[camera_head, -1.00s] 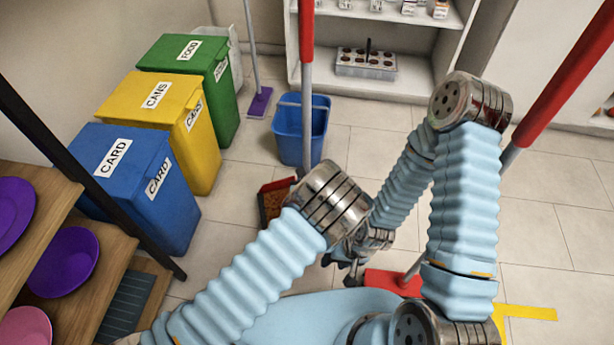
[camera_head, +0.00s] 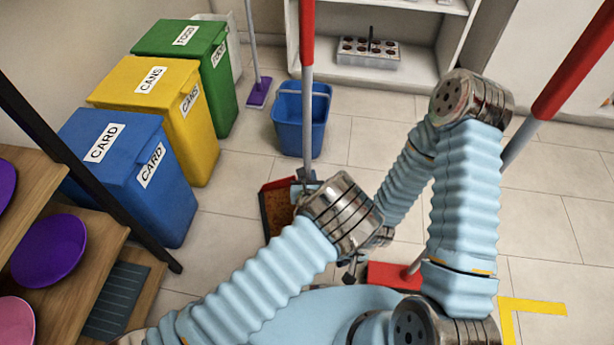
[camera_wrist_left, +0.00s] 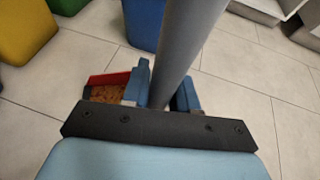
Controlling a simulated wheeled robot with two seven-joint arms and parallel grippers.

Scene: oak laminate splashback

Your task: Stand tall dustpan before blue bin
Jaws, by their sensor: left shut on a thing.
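The tall dustpan has a red pan (camera_head: 274,212) with brown debris in it and a long grey pole (camera_head: 307,112) with a red upper grip. It stands roughly upright on or just above the floor; I cannot tell which. My left gripper (camera_head: 305,188) is shut on the pole low down, near the pan. In the left wrist view its blue fingers (camera_wrist_left: 165,95) sit on both sides of the pole (camera_wrist_left: 188,45), with the red pan (camera_wrist_left: 106,88) behind. The blue CARD bin (camera_head: 130,172) stands to the left. My right gripper (camera_head: 350,270) is mostly hidden behind my left wrist.
Yellow (camera_head: 160,115) and green (camera_head: 190,65) bins stand beyond the blue one. A blue bucket (camera_head: 302,122) and purple mop (camera_head: 259,92) are behind the dustpan. A red-headed tool (camera_head: 395,275) is at right. A wooden shelf (camera_head: 95,270) with plates is near left. Tiles between are clear.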

